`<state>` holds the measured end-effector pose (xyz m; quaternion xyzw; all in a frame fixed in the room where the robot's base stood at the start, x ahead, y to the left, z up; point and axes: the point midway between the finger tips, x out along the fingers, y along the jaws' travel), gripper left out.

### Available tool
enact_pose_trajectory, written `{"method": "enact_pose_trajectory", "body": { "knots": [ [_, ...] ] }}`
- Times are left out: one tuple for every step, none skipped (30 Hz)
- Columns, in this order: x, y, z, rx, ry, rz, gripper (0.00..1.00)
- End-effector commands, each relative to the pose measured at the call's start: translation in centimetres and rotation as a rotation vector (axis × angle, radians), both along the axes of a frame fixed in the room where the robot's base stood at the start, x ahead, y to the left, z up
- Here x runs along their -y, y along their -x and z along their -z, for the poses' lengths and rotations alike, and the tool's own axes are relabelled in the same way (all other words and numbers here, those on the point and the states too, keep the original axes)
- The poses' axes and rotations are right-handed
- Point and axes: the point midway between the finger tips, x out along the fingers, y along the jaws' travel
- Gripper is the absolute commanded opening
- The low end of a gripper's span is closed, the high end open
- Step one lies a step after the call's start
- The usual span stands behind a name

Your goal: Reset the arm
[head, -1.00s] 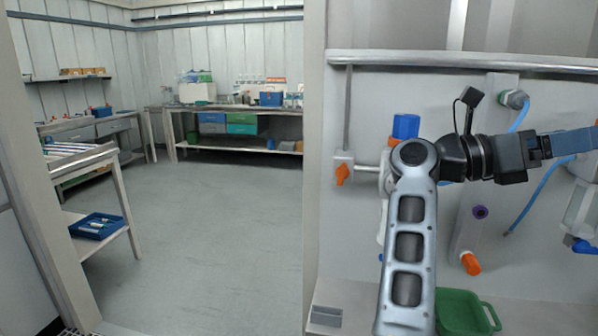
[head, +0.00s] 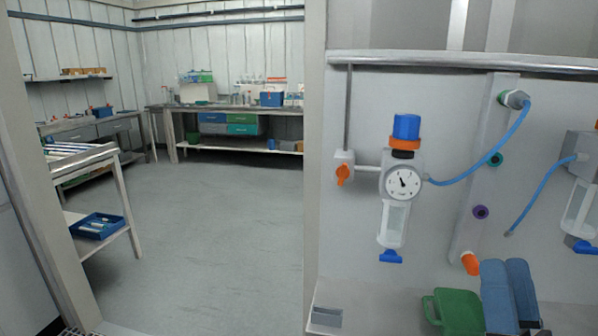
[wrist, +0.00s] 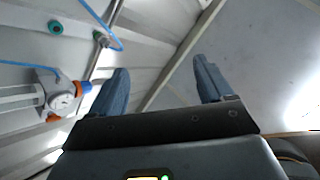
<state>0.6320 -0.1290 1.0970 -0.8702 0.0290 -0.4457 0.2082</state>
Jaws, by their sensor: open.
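The rest of my arm is out of the head view. The regulator (head: 403,183), with a blue knob, orange ring and round gauge, is fixed to the panel, apart from my gripper. It also shows at the left of the wrist view (wrist: 62,101).
Blue hoses (head: 478,166) and an orange-tipped fitting (head: 470,263) are on the panel. The floor at left is open, with a side table (head: 100,165) and a back bench (head: 225,106).

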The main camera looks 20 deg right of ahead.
Motion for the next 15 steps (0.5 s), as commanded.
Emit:
{"method": "enact_pose_trajectory", "body": {
  "knots": [
    [-0.9, 0.9, 1.4, -0.079, 0.028, -0.005, 0.8],
    [-1.4, 1.4, 2.2, -0.125, 0.046, -0.007, 0.8],
    [-2.1, 2.1, 3.2, -0.185, 0.07, -0.009, 0.8],
    [-2.6, 2.6, 3.9, -0.23, 0.086, -0.012, 0.8],
    [-3.1, 3.2, 4.7, -0.276, 0.105, -0.014, 0.8],
    [-3.8, 4.0, 5.7, -0.334, 0.127, -0.018, 0.8],
    [-4.3, 4.6, 6.4, -0.379, 0.144, -0.021, 0.8],
    [-4.8, 5.3, 7.1, -0.424, 0.161, -0.023, 0.8],
    [-5.4, 6.2, 8.0, -0.482, 0.183, -0.029, 0.8],
    [-5.9, 6.9, 8.7, -0.525, 0.198, -0.032, 0.8],
    [-6.4, 7.7, 9.3, -0.569, 0.216, -0.036, 0.8],
    [-7.0, 8.7, 10.2, -0.628, 0.236, -0.04, 0.8],
    [-7.5, 9.5, 10.7, -0.67, 0.252, -0.045, 0.8],
    [-8.0, 10.4, 11.3, -0.713, 0.267, -0.051, 0.8],
    [-8.6, 11.5, 12.1, -0.771, 0.287, -0.056, 0.8]
  ]
}}
